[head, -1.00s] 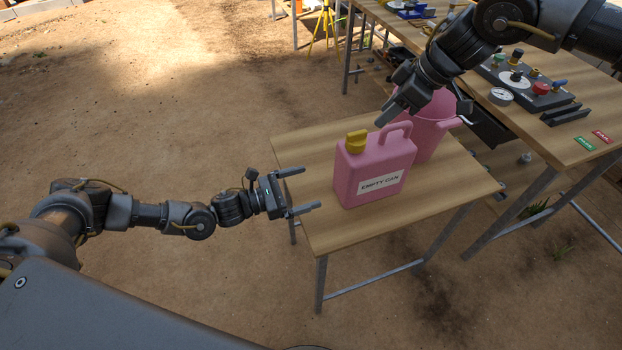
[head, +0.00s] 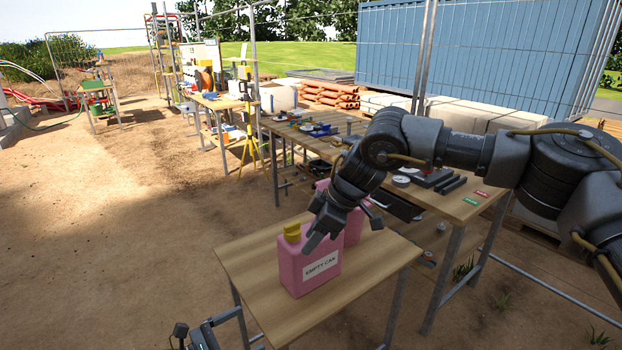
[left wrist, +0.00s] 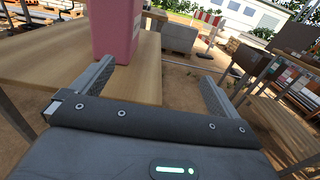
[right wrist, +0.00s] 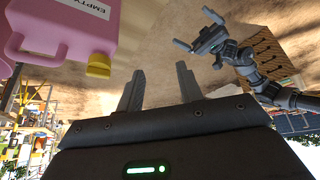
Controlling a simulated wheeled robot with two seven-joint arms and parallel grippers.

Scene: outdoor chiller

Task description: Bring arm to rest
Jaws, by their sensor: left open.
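A pink can (head: 310,267) with a yellow cap (head: 292,231) and an "EMPTY CAN" label stands upright on the small wooden table (head: 250,280). A second pink vessel (head: 353,228) stands behind it, partly hidden by my right gripper. My right gripper (head: 316,240) hangs in front of the can's handle area. In the right wrist view its jaws (right wrist: 158,85) are partly apart and empty, with the can (right wrist: 60,35) to the left of them. My left gripper (head: 250,325) is low at the table's left edge. In the left wrist view its jaws (left wrist: 155,85) are wide apart and empty.
A longer workbench (head: 445,205) with a control panel and tools stands behind and right of the small table. A yellow tripod (head: 248,130) and other benches stand further back. Mesh fencing (head: 500,60) runs behind. Sandy ground to the left is open.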

